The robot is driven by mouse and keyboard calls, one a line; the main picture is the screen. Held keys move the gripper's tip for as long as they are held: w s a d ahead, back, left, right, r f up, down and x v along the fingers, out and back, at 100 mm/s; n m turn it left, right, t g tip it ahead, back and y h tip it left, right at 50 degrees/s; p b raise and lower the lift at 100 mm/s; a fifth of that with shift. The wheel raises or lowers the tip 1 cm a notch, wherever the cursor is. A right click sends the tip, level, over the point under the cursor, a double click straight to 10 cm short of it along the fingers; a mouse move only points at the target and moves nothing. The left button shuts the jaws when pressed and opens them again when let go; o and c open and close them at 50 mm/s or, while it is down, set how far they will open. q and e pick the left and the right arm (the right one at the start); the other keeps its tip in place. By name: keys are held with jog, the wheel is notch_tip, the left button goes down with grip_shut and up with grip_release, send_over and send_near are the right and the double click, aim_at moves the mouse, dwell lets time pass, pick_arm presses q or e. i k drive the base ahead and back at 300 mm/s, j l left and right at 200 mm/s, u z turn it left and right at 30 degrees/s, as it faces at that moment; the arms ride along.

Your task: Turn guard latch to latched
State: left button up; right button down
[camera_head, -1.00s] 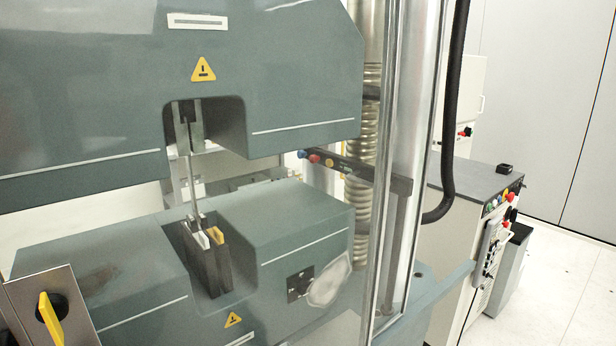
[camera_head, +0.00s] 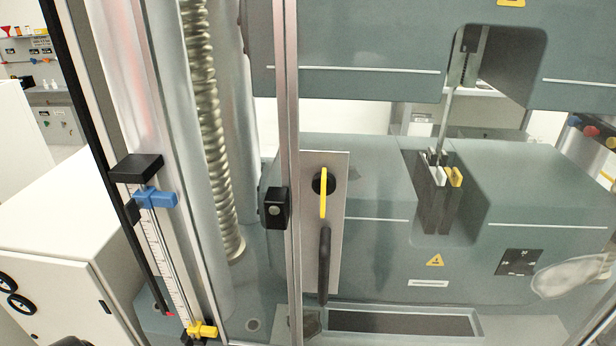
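The guard latch is a yellow lever (camera_head: 323,192) over a dark round hole on a grey metal plate (camera_head: 338,165). The lever stands about upright in the picture. A black bar handle (camera_head: 323,268) hangs below it on the same plate. A black block (camera_head: 275,208) with a round grey stud sits on the metal post (camera_head: 287,110) just left of the plate. I cannot tell from this whether the latch is engaged. No gripper of mine can be made out in the head view.
Behind the clear guard, a specimen (camera_head: 445,118) stands between the upper and lower grips. On the left is a scale (camera_head: 162,240) with a blue clamp (camera_head: 155,198) and a yellow clamp (camera_head: 202,330). A white cabinet (camera_head: 60,235) stands further left.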

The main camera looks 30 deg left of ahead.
aim_at(325, 183)
jog(key=u, duration=0.9)
